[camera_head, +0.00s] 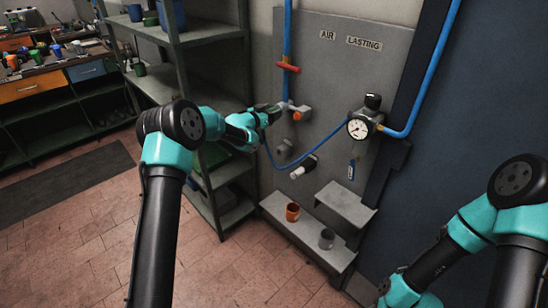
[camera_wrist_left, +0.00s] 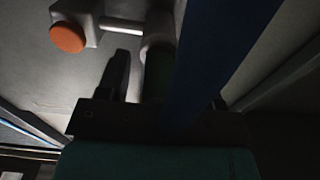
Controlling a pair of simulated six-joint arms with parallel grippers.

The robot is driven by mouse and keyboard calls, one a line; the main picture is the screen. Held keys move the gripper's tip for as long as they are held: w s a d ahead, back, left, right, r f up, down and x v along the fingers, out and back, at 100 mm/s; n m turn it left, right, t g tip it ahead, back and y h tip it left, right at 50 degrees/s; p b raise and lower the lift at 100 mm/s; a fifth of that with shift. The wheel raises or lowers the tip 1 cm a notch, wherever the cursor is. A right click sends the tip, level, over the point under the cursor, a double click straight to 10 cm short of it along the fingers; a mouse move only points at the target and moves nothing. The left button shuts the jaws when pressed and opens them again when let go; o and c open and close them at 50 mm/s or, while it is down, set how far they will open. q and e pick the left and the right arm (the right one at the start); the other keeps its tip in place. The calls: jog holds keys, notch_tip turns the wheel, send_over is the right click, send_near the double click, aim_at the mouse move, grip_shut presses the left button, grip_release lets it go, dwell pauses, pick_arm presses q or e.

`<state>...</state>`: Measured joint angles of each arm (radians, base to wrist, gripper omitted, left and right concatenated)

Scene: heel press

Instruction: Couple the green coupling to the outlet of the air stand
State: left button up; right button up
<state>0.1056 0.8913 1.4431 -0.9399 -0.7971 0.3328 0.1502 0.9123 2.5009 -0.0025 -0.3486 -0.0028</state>
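The air stand (camera_head: 337,85) is a grey panel with a blue pipe and labels. Its outlet (camera_head: 301,112) is a pale fitting with an orange end; in the left wrist view the outlet's grey socket (camera_wrist_left: 160,28) is at upper middle. My left gripper (camera_head: 277,108) is at the outlet. The green coupling (camera_wrist_left: 157,75) appears dark, in line below the socket and seemingly against it; shadow hides the joint. One dark finger (camera_wrist_left: 117,76) stands apart from the coupling with a pale gap between, so the gripper looks open. The blue hose covers the other finger. My right gripper is outside the view.
The blue hose (camera_head: 286,165) loops below the outlet. A gauge (camera_head: 359,128), a white-tipped fitting (camera_head: 303,168), an orange cup (camera_head: 292,212) and a grey cup (camera_head: 326,238) are nearby. Metal shelving (camera_head: 178,60) stands close on the left.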

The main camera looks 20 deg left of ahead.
pick_arm(q)
jog(key=shift+s, duration=0.1)
jog(key=v, duration=1.7)
jog(key=shift+a, duration=0.2)
jog(key=shift+f, duration=0.15)
jog(key=s+d+f+n+g+y, duration=0.2)
jog(key=s+d+f+n+g, duration=0.15)
jog(key=s+f, duration=0.6)
jog(key=s+d+f+n+g+y, duration=0.25)
jog(key=s+d+f, duration=0.2)
jog(key=f, duration=1.05)
jog(key=s+d+f+n+g, duration=0.1)
jog(key=s+f+g, duration=0.3)
jog(key=s, duration=0.8)
jog(key=s+d+f+n+g, duration=0.1)
jog(key=s+d+f+g, duration=0.2)
jog(key=s, duration=0.9)
notch_tip(320, 180, down, 3)
jog(key=shift+s+r+g+y, duration=0.1)
jog(key=shift+s+g+y, duration=0.15)
jog(key=shift+g+y, duration=0.4)
